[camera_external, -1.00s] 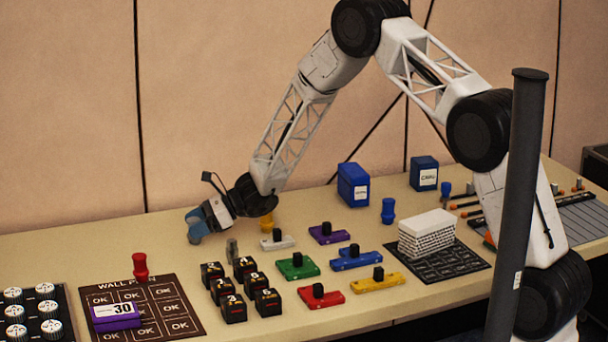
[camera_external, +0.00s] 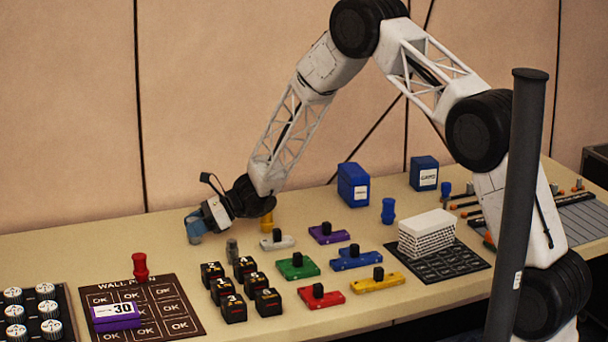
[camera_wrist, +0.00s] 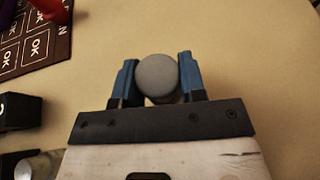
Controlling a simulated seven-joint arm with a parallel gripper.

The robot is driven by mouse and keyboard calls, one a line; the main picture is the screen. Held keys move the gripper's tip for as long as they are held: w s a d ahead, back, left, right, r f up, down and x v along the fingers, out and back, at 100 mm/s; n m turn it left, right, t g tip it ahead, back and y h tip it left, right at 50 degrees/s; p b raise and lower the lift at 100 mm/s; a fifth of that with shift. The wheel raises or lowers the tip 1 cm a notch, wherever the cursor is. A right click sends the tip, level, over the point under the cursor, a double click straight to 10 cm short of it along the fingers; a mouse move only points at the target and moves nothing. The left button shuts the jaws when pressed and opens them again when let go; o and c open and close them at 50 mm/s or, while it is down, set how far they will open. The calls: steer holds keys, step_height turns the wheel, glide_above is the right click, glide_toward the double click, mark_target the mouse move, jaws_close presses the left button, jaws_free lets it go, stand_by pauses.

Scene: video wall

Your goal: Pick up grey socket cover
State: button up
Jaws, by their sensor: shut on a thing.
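The grey socket cover (camera_wrist: 157,75) shows in the wrist view as a round grey top between the two blue fingers. My gripper (camera_wrist: 156,80) is shut on it, one finger against each side. In the external view my gripper (camera_external: 195,226) is low over the back left of the table, and its fingers hide most of the cover. I cannot tell whether the cover touches the table.
A small grey metal piece (camera_external: 232,250) stands right of my gripper, with several black blocks (camera_external: 235,308) in front. A red cover (camera_external: 140,267) stands by the wall plan mat (camera_external: 185,325). A yellow cover (camera_external: 267,222) is partly hidden behind my wrist. Table left of the gripper is clear.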

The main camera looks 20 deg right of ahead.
mark_target(193, 219)
stand_by(0.3)
steer(key=shift+r, duration=5)
